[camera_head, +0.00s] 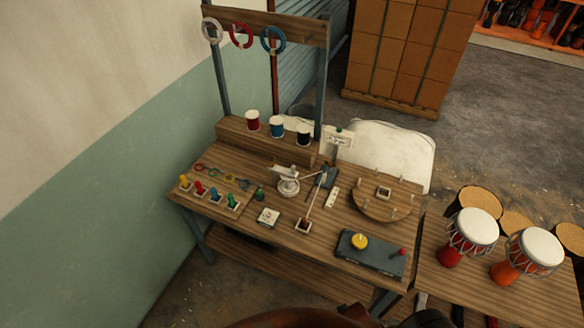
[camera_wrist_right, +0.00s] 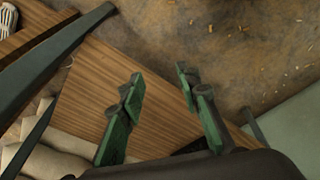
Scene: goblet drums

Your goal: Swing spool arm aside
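A small white stand with a pale arm (camera_head: 287,182) is on the middle of the wooden workbench (camera_head: 330,252). A thin slanted rod (camera_head: 315,202) rises from a small square base (camera_head: 303,226) just to its right. I cannot tell for sure which of these is the spool arm. Red, blue and black-and-white thread spools (camera_head: 277,127) stand on the raised shelf behind. My right gripper (camera_wrist_right: 159,93) shows in the right wrist view, with green fingers apart and nothing between them, over a plain wooden surface. My left gripper is not visible in either view.
A round pegged board (camera_head: 386,195) and a dark box with a yellow knob (camera_head: 370,253) occupy the bench's right side. Colored pegs (camera_head: 209,194) stand at left. Red-bodied and orange-bodied drums (camera_head: 473,232) stand on the adjoining table. Rings (camera_head: 241,34) hang above.

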